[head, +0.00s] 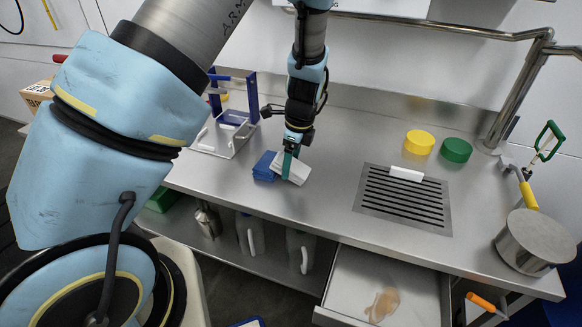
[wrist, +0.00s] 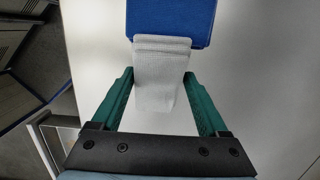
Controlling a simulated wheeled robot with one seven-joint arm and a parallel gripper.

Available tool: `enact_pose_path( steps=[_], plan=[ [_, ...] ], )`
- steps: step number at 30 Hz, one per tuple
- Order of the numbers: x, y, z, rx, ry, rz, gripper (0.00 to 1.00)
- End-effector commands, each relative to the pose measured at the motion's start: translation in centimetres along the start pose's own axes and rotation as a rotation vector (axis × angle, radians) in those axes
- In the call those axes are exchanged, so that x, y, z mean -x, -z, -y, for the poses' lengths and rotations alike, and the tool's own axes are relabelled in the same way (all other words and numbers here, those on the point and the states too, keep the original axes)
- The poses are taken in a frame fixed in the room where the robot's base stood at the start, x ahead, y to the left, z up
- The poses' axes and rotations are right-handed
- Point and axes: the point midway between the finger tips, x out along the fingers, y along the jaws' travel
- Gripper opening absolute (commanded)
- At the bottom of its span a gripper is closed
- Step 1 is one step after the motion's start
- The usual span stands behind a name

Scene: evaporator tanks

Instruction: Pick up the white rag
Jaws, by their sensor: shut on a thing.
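In the wrist view, the rag (wrist: 160,88) lies between the two green fingers of my gripper (wrist: 159,75), with one finger at each side. I cannot tell whether the rag is clear of the counter. A blue folded cloth (head: 263,168) lies right beside it, and it also shows in the wrist view (wrist: 172,20).
A blue-framed rack (head: 225,138) stands to the left. An open drawer (head: 350,268) juts out below. The counter before the grate is clear.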

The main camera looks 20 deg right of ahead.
Motion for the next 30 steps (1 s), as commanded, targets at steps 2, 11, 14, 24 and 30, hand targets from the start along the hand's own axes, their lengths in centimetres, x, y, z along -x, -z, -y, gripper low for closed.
enact_pose_path(
  steps=[2,11,14,24,30],
  plan=[
    [0.0,0.0,0.0,0.0,0.0,0.0,0.35],
    [0.0,0.0,0.0,0.0,0.0,0.0,0.1],
    [0.3,0.0,0.1,0.0,0.002,-0.001,0.1],
    [5.6,-0.8,0.1,0.001,0.005,-0.002,0.1],
    [8.8,-1.3,0.1,0.0,0.004,-0.001,0.1]
  ],
)
